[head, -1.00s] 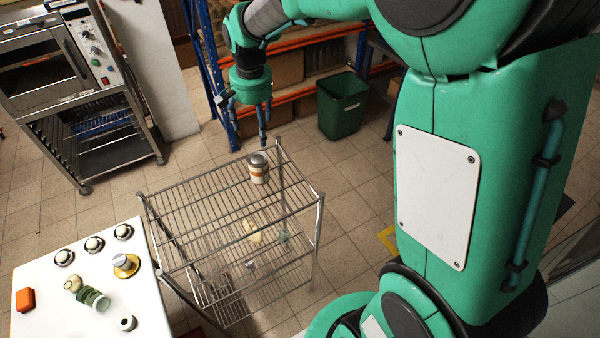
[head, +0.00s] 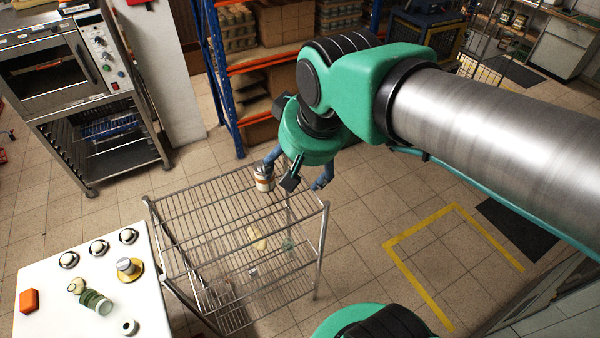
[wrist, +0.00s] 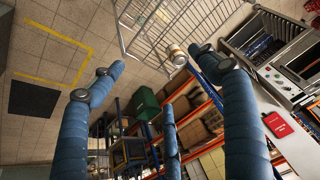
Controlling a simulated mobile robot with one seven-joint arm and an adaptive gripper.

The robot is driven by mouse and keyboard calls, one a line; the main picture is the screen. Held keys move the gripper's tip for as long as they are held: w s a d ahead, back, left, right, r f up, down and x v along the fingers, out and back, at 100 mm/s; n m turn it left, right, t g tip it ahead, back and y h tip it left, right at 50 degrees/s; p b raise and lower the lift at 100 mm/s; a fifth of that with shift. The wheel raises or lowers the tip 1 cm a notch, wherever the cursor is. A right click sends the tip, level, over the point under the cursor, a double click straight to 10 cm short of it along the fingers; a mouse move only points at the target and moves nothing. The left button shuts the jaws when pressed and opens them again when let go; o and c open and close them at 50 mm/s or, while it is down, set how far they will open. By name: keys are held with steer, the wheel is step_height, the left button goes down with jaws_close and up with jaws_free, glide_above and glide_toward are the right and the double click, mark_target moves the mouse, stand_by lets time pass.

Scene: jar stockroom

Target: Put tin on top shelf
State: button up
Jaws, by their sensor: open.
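A pale tin (head: 264,179) with an orange-brown band and grey lid stands upright on the top shelf of a wire rack (head: 225,212), near its far edge. My gripper (head: 293,178) is open just right of the tin, its blue fingers spread and pointing down. One finger is close behind the tin; I cannot tell whether it touches. In the wrist view the tin (wrist: 178,56) appears beyond the spread fingers (wrist: 163,72), between the two nearer ones. Nothing is held.
An oven stand is at left, blue-orange shelving behind. The rack's top is otherwise clear.

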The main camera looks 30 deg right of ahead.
steer(key=shift+n+t, duration=0.4)
steer(key=shift+n, duration=0.2)
steer(key=s, duration=0.5)
steer(key=shift+s+a+f, duration=0.1)
steer(key=shift+a+f, duration=0.05)
steer(key=shift+f, duration=0.15)
steer(key=shift+f, duration=0.1)
step_height(320, 180, down, 15)
steer(key=b, duration=1.5)
